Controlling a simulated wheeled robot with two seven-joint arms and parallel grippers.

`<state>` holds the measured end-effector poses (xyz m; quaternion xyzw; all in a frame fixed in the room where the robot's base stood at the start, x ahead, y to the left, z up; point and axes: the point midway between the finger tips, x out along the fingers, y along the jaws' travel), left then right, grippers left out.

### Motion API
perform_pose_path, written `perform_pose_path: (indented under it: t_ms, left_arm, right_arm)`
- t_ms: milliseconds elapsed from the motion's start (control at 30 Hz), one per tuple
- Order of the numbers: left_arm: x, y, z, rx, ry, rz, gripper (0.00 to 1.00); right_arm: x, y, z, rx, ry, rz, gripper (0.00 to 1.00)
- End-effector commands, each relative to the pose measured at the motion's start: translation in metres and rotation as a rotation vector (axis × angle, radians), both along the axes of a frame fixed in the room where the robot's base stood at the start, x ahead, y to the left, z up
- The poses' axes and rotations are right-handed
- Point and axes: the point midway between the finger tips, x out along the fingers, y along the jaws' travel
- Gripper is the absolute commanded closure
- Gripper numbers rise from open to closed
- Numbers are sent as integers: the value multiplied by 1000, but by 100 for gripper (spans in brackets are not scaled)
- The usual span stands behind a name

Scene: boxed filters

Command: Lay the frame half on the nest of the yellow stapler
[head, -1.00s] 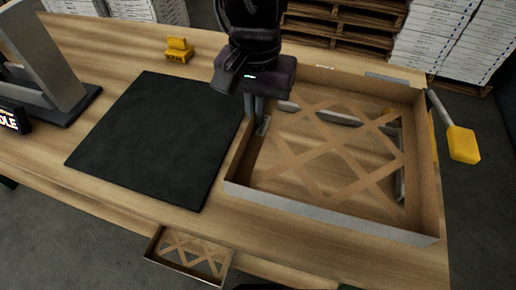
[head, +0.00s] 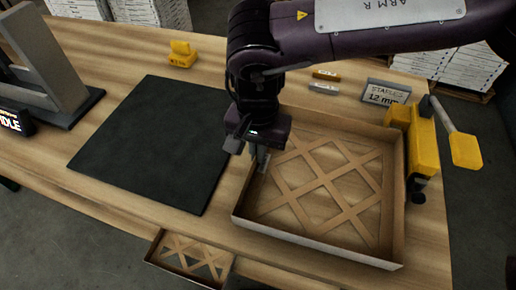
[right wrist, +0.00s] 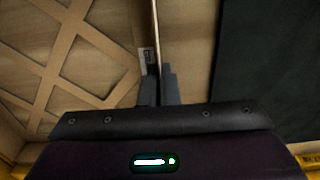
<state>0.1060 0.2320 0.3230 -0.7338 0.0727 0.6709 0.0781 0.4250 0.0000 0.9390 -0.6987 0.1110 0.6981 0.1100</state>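The frame half (head: 400,215) is a shallow brown cardboard tray with a crossed lattice floor. It looks low over or on the right part of the table; I cannot tell whether it touches. The yellow stapler (head: 424,150) stands at its right side, with a lever ending in a yellow grip. The stapler's nest is not clearly visible, perhaps hidden by the frame half. My right gripper (head: 262,157) is at the frame half's left wall. In the right wrist view its fingers (right wrist: 159,88) close on either side of that thin wall. My left gripper is out of view.
A black mat (head: 155,145) lies left of the frame half, bare. A small yellow block (head: 182,54) stands behind it. A staples sign (head: 386,93) and staple strips (head: 325,75) are at the back. A small lattice frame (head: 190,258) is at the front edge. A grey stand (head: 45,60) is left.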

Motion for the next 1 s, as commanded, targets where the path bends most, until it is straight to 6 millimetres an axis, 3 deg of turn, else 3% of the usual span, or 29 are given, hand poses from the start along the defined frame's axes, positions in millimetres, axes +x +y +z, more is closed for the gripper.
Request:
perform_pose_path:
  t_ms: [100,300,667,1000]
  left_arm:
    - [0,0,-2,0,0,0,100]
    - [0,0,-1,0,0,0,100]
    - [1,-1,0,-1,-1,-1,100]
    - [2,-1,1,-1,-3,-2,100]
  right_arm:
    - [0,0,-4,0,1,0,100]
    - [0,0,-3,0,0,0,76]
    - [1,0,5,0,-2,0,76]
    - [1,0,72,2,-5,-2,76]
